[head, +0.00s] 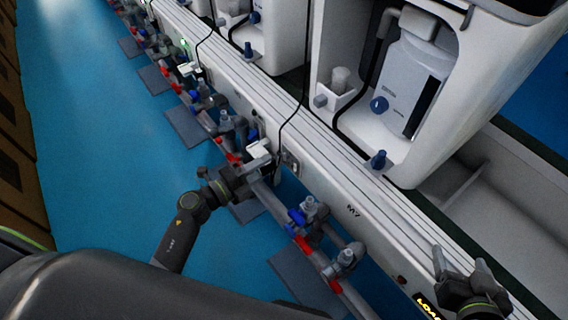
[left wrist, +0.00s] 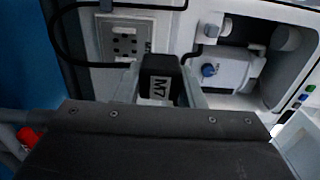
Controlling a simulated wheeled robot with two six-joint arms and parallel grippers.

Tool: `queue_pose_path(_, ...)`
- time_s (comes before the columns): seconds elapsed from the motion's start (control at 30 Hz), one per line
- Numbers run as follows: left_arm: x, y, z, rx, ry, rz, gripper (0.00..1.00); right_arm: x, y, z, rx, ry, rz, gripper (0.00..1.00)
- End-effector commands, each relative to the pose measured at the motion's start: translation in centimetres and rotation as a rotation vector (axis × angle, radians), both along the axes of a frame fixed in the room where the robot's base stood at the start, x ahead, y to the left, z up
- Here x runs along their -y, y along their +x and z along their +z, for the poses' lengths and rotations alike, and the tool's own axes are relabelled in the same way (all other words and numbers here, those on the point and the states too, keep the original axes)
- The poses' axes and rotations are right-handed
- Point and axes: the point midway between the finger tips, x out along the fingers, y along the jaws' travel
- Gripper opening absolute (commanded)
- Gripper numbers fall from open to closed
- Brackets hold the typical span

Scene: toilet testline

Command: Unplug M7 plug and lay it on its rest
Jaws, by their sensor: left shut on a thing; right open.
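The black M7 plug (left wrist: 160,88), with a white M7 label, is between the pale fingers of my left gripper in the left wrist view. My left gripper (head: 262,155) is shut on it, close to the white bench side. The grey socket plate (left wrist: 123,43) shows open holes just beyond the plug, to its upper left. The plate also shows in the head view (head: 290,163), right beside the gripper. The plug looks apart from the plate, but the gap is hard to judge. My right gripper (head: 466,272) is open and empty at the lower right. I cannot make out the plug's rest for certain.
A black cable (head: 303,85) hangs over the bench edge near the socket. Grey pipes with red and blue valves (head: 300,218) run below the bench side. A white testing bay with a toilet unit (head: 410,85) stands above. Blue floor (head: 100,170) is open at left.

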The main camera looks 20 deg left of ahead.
Motion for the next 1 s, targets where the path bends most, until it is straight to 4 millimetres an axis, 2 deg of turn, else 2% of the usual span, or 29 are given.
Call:
queue_pose_path(0.47,0.1,0.1,0.1,0.001,-0.001,0.0,0.0,-0.1,-0.4,-0.7,-0.032,0.009,-0.001,0.73)
queue_pose_path(1.0,1.8,2.3,0.1,0.001,-0.002,0.0,0.0,0.0,-0.4,-0.2,-0.032,0.009,-0.001,0.73)
